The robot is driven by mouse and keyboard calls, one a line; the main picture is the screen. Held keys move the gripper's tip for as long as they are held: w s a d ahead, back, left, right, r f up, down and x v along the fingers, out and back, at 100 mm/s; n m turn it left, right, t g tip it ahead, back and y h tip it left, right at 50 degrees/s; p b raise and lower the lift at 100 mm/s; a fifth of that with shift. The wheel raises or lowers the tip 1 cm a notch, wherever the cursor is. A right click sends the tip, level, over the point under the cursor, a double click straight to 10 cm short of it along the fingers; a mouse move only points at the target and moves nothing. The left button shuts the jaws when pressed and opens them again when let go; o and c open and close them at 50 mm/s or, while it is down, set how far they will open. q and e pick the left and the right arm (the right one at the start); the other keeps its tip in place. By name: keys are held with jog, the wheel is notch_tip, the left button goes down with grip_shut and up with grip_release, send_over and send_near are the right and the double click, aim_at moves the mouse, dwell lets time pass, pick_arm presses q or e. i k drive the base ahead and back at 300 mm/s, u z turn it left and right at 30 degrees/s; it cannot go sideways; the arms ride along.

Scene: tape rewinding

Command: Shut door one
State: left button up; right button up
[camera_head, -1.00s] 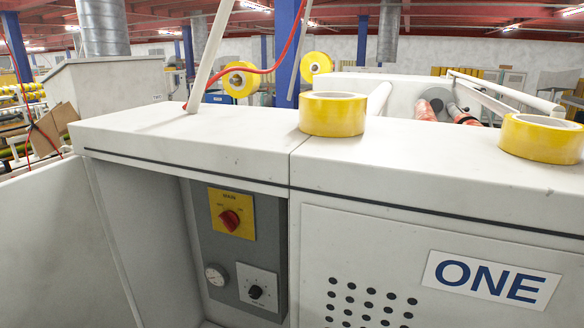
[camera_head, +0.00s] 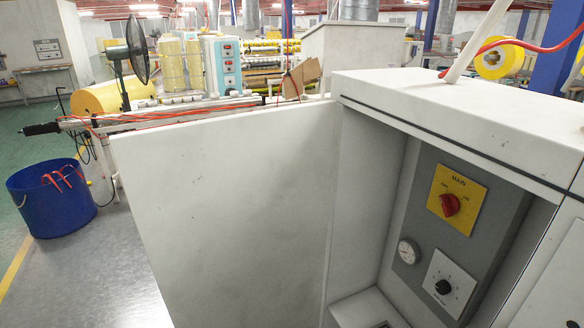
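A plain white door (camera_head: 225,200) stands open on the left side of the cabinet and reaches toward the left of the picture. Its inner face is towards me and no label shows on it. The open compartment (camera_head: 365,190) beside it shows a grey control panel (camera_head: 409,252) with a red knob on a yellow plate (camera_head: 456,200), a round gauge (camera_head: 408,251) and a black dial (camera_head: 443,287). The label ONE is out of view now. Neither of my grippers is in view.
The white cabinet top (camera_head: 470,115) runs off to the right. Behind the door are a fan (camera_head: 127,65) and a winding machine (camera_head: 222,65). Floor left of the door (camera_head: 105,270) is clear.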

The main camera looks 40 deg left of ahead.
aim_at(230, 214)
jog(key=k, duration=1)
jog(key=u, duration=2.65)
jog(key=i, duration=3.1)
jog(key=z, duration=3.85)
jog(key=i, duration=0.45)
jog(key=z, duration=0.05)
